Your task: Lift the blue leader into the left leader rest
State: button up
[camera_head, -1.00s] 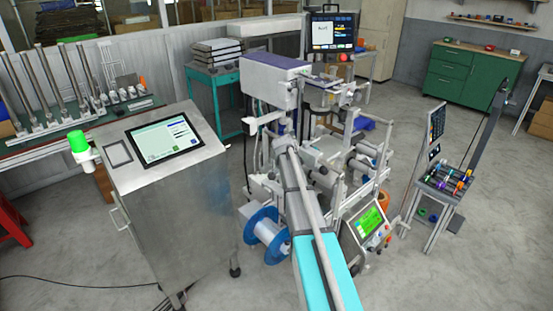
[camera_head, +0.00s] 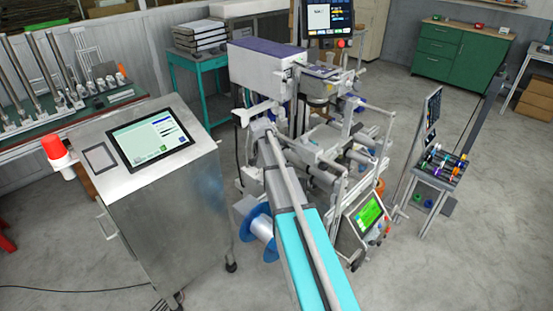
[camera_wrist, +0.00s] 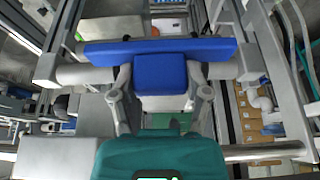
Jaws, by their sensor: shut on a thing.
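The blue leader (camera_wrist: 160,48) is a long blue bar with a blue block (camera_wrist: 160,74) at its middle, seen in the wrist view. My gripper (camera_wrist: 160,92) has its two grey fingers on either side of the block and is shut on it. The bar lies crosswise and roughly level in the picture. A grey cylinder shows just below the bar's left end (camera_wrist: 84,75); I cannot tell whether they touch. I cannot make out which part is the left leader rest. In the head view my arm and the machine hide the gripper and the leader.
Grey machine posts stand close on both sides in the wrist view. In the head view, a steel cabinet with a screen (camera_head: 150,140) is at left, a blue-flanged spool (camera_head: 262,228) low by the machine, and a small rack (camera_head: 440,170) at right. Floor between machine and rack is clear.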

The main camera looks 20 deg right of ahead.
jog(key=shift+s+d+f, duration=0.1)
jog(key=shift+d+f, duration=0.05)
jog(key=shift+d, duration=0.1)
jog(key=shift+f, duration=0.1)
jog(key=shift+f+b, duration=0.2)
jog(key=shift+b, duration=0.25)
notch_tip(320, 180, down, 9)
jog(key=b, duration=0.9)
jog(key=shift+f+b, duration=1.35)
jog(key=shift+b, duration=0.05)
dwell(0.8)
jog(key=o, duration=1.3)
